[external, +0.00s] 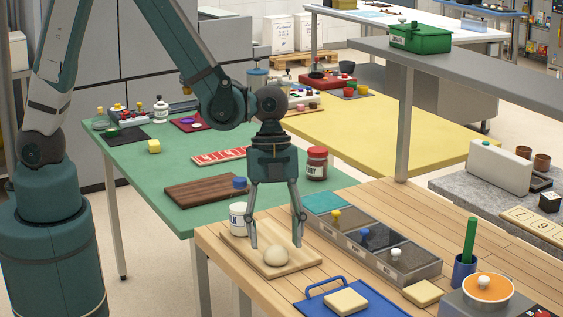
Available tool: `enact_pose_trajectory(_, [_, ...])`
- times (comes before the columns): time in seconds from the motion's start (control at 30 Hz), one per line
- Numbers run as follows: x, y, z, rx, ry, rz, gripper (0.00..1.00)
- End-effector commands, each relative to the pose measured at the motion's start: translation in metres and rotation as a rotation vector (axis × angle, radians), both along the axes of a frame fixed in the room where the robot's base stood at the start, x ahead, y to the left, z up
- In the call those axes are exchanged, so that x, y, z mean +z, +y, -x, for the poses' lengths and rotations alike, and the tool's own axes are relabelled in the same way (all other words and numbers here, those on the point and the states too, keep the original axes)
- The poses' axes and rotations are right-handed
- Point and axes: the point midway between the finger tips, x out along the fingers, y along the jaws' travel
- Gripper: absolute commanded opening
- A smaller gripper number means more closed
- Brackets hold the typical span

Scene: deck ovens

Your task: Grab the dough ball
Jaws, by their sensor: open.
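The dough ball (276,256) is pale beige and round. It sits on a light wooden board (242,246) at the near left corner of the wooden table. My gripper (276,245) points straight down over the board. Its two fingers are spread wide and hold nothing. In the picture the ball lies between and just below the fingertips. From this single view I cannot tell the exact height or depth gap between the fingers and the ball.
A white jar (238,219) stands close to the left finger. A divided bin (372,249) with knobbed compartments stands right of the board. A blue tray (358,303) with a pale block (345,301) lies in front. A red-lidded jar (317,163) stands behind on the green table (140,178).

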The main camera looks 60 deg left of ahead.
Motion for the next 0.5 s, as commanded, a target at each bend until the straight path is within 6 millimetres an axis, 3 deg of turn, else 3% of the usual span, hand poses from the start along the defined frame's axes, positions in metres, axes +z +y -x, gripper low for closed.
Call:
enact_pose_trajectory(0.2, [-0.019, -0.005, 0.002, 0.000, 0.000, 0.000, 0.52])
enact_pose_trajectory(0.5, [-0.026, -0.007, 0.003, 0.000, 0.000, 0.000, 0.52])
